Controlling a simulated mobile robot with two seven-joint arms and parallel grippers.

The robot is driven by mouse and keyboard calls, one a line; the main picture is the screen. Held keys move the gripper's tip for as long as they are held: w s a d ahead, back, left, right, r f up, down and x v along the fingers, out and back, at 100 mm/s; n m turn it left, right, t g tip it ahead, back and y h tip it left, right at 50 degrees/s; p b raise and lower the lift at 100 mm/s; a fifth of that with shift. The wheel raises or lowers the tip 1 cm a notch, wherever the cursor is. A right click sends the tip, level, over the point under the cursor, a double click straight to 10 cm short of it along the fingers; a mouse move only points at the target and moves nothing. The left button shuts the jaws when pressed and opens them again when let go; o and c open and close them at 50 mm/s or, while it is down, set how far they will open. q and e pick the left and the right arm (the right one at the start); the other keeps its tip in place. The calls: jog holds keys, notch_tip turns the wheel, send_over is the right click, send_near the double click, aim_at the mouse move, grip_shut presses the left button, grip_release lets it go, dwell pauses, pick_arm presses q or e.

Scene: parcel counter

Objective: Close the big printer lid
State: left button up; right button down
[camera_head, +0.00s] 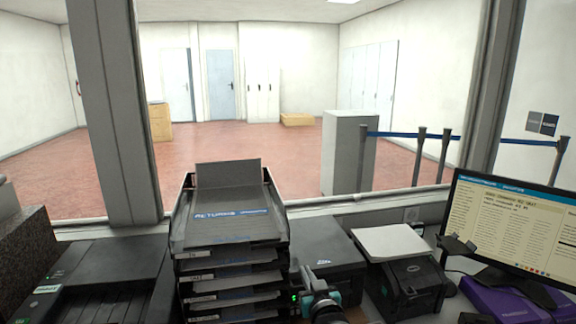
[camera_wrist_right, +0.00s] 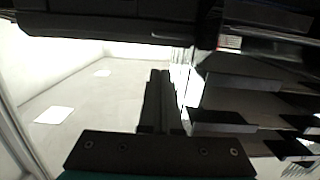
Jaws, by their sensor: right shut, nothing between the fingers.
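A large black machine (camera_head: 75,295), which looks like the big printer, stands at the left with a green-and-white label on its front-left part. A broad dark panel (camera_head: 112,258) lies at its back; I cannot tell how far open the lid is. My right gripper (camera_head: 307,278) is in front of the black box at the centre, just right of the tray stack. In the right wrist view its two fingers (camera_wrist_right: 160,78) are together and empty. A dark panel-like body (camera_wrist_right: 110,25) crosses the top of that view; I cannot tell what it is. My left gripper is not in view.
A stack of black paper trays (camera_head: 230,262) stands right of the large machine. The counter is crowded.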

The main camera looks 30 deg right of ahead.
jog(key=f, duration=0.1)
jog(key=f+b, duration=0.1)
jog(key=f, duration=0.1)
jog(key=f+b, duration=0.1)
jog(key=f, duration=0.1)
jog(key=shift+s+a, duration=0.15)
jog(key=shift+s, duration=0.25)
jog(key=shift+f, duration=0.15)
notch_tip(320, 180, up, 6)
jog(key=p, duration=0.4)
jog(key=s+a+f+p, duration=0.1)
jog(key=s+a+f, duration=0.1)
jog(key=s, duration=0.6)
jog(key=shift+s+a, duration=0.2)
jog(key=shift+a, duration=0.15)
jog(key=shift+r, duration=0.1)
